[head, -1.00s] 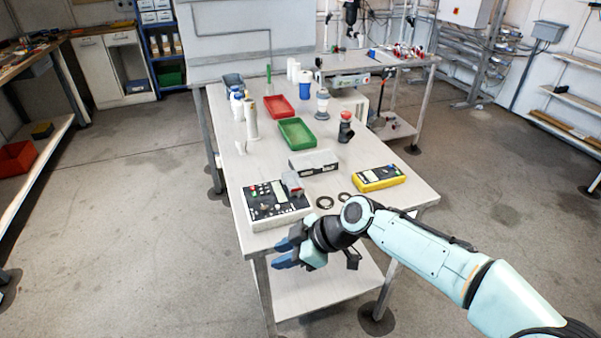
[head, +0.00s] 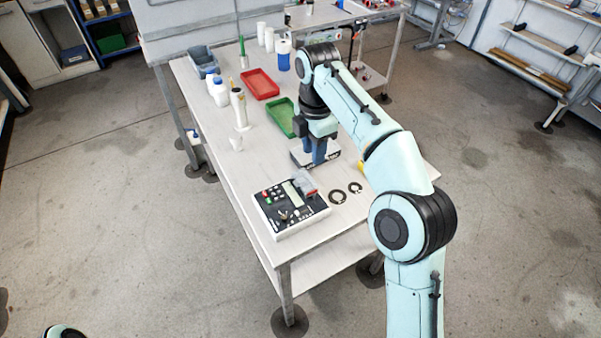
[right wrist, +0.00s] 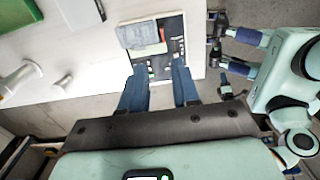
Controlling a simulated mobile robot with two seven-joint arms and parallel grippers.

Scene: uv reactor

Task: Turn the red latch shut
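The control box (head: 268,217) is white with a dark panel of buttons and a small screen, near the table's front edge. A small red part (head: 309,193), which looks like the latch, sits beside a pale cover (head: 302,180) at its back right corner; its exact turn is too small to tell. In the right wrist view the red part (right wrist: 162,35) shows next to the grey cover (right wrist: 137,36). My right gripper (head: 318,158) points down behind the box, its blue fingers apart and empty (right wrist: 160,82).
A grey box (head: 300,155) stands just by my right gripper. Two dark rings (head: 346,192) lie right of the control box. A green tray (head: 280,118), a red tray (head: 259,84) and white bottles (head: 219,94) stand farther back. My right arm hides the table's right side.

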